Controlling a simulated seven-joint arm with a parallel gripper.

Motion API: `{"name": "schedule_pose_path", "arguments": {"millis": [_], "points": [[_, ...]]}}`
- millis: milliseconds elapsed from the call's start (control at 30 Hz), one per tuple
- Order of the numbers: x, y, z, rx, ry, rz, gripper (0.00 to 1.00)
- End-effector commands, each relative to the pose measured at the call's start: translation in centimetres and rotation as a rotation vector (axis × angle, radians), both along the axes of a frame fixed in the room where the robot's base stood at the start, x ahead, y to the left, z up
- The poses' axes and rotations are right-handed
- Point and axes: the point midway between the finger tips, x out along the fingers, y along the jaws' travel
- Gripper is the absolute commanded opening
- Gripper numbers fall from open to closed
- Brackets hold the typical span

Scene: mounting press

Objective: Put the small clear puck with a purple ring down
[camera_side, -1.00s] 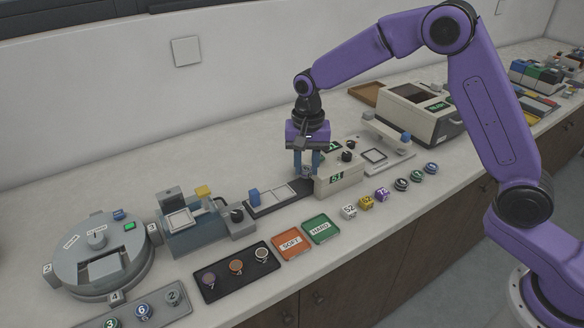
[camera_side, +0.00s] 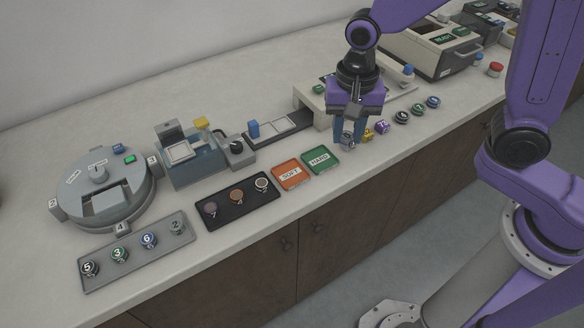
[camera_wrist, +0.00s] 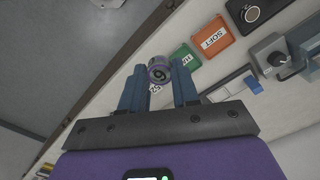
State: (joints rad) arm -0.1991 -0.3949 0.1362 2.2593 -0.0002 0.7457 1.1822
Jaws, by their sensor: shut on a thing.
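My gripper (camera_side: 349,132) is above the worktop near its front edge, pointing down, right of the green HARD tray. In the wrist view, its two blue fingers (camera_wrist: 158,75) are shut on a small round puck (camera_wrist: 159,71) with a purplish ring and a dark centre. In the side view the puck is mostly hidden by the fingers. I cannot tell the gap between the puck and the worktop.
The HARD tray (camera_side: 321,167) and orange SOFT tray (camera_side: 279,178) lie empty to the left. A yellow cube (camera_side: 368,135), purple cube (camera_side: 382,127) and several round pucks stand close right. A black tray (camera_side: 206,226) holds three pucks. The worktop's front edge is close.

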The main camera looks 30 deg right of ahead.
Motion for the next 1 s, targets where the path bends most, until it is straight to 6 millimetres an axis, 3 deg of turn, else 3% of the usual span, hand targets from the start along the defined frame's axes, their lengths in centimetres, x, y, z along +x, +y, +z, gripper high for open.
{"name": "schedule_pose_path", "arguments": {"millis": [133, 300, 867, 1000], "points": [[-2.6, 0.4, -0.3, 0.001, -0.001, 0.001, 0.01], [-3.1, 0.7, -0.7, -0.001, 0.001, -0.002, 0.01], [4.6, 5.1, -4.8, -0.001, 0.002, -0.002, 0.01], [5.9, 5.8, -6.8, -0.002, 0.004, -0.002, 0.01]]}}
